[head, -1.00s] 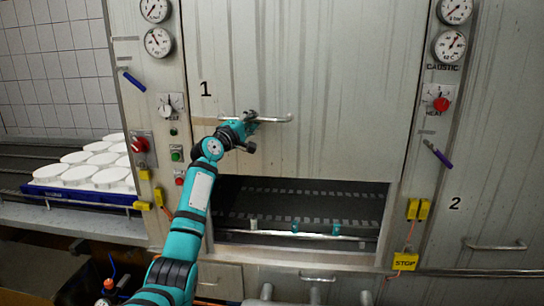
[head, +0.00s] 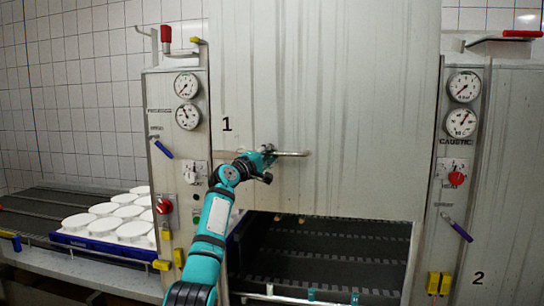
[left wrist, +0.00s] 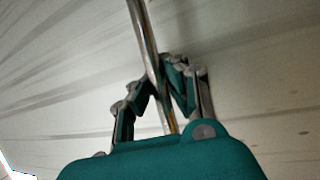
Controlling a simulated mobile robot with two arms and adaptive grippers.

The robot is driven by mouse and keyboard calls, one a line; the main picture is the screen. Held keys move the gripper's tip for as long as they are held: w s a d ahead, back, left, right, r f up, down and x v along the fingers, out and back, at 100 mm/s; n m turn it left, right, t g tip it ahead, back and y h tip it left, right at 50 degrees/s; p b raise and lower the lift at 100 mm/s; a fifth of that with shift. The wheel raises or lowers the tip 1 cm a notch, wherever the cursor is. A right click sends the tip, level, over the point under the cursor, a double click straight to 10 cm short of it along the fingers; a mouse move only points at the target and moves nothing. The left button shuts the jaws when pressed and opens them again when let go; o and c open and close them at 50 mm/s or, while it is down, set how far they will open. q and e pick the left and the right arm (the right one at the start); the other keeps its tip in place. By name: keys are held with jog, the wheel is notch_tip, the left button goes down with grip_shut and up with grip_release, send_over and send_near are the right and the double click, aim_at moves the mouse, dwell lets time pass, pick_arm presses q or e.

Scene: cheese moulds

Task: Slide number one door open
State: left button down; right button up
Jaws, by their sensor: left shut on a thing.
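The number one door (head: 330,110) is a pale metal panel marked "1" in the head view. It stands part raised, with a dark opening below its lower edge. Its horizontal bar handle (head: 292,154) is near the lower left of the panel. My left gripper (head: 268,152) is shut on the handle near its left part. In the left wrist view the fingers (left wrist: 155,95) close around the shiny handle bar (left wrist: 143,35), with the door surface behind. My right gripper is not in view.
A conveyor (head: 330,255) shows inside the opening, with a rail along its front. Control panels with gauges (head: 187,115) and knobs flank the door. White moulds (head: 105,226) sit in a blue tray at left. Door number two (head: 515,190) is at right.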

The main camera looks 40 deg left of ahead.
pick_arm(q)
jog(key=c, duration=1.3)
grip_release()
jog(key=shift+s+d+r, duration=0.1)
jog(key=shift+s+r, duration=0.2)
jog(key=shift+r, duration=0.1)
jog(key=shift+s, duration=0.1)
jog(key=shift+d, duration=0.1)
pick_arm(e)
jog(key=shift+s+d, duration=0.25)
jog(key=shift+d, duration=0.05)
pick_arm(q)
jog(key=shift+f, duration=0.1)
jog(key=shift+f, duration=0.1)
jog(key=shift+f, duration=0.1)
jog(key=v, duration=1.1)
jog(key=shift+s, duration=0.45)
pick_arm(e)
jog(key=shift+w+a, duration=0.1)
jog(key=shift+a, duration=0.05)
